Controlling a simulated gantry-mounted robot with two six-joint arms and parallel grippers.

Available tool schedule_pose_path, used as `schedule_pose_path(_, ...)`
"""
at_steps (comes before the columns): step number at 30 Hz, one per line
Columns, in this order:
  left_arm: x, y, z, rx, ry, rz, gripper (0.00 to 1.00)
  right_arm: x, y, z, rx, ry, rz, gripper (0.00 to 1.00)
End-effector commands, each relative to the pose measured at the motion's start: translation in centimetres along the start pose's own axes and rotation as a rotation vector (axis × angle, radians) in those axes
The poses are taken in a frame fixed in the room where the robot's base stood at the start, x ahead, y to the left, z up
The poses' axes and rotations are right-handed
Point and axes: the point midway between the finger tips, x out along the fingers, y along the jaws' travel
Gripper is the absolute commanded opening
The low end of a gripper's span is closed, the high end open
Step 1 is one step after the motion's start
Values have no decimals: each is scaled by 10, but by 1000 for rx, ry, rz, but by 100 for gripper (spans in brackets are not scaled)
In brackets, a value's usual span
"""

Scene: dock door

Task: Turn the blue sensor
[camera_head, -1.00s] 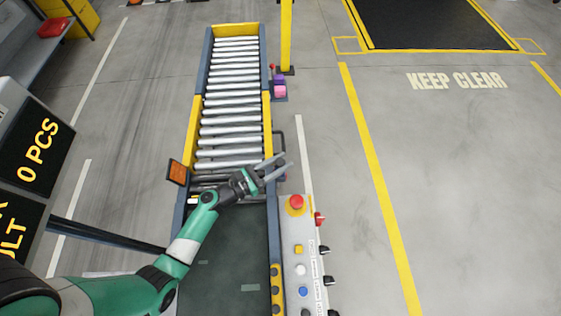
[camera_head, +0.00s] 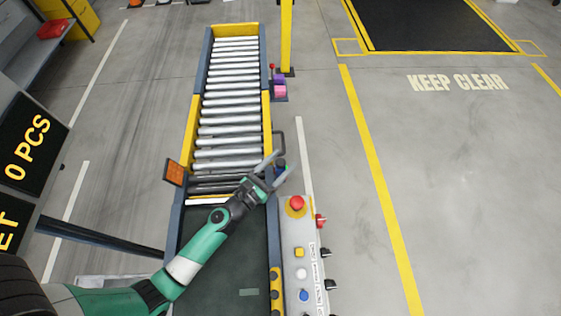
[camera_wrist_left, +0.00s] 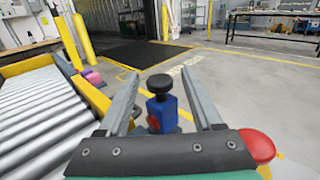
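The blue sensor (camera_wrist_left: 161,112) is a small blue block with a black round knob on top and a red spot on its near face. In the left wrist view it stands upright between my left gripper's fingers (camera_wrist_left: 160,80), with gaps visible on both sides. In the head view the sensor (camera_head: 281,168) shows small and partly hidden by the fingers at the conveyor's right edge. My left gripper (camera_head: 280,162) is open and empty there. My right gripper is in neither view.
The roller conveyor (camera_head: 230,120) lies left of the sensor. A control panel with a red button (camera_head: 297,203) and several smaller buttons is just in front. Pink and purple blocks (camera_head: 279,88) sit farther along the right side near a yellow post (camera_head: 287,35). Floor to the right is clear.

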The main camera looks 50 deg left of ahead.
Motion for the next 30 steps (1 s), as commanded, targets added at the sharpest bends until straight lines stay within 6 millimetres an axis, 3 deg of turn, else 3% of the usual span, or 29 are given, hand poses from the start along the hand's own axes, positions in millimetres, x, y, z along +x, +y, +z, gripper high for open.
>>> schedule_pose_path(11,-10,0,-1,0,1,0,67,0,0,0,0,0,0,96)
schedule_pose_path(24,-103,1,-4,1,2,2,67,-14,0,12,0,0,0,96)
schedule_pose_path(30,-117,0,0,0,0,0,67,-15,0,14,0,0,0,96)
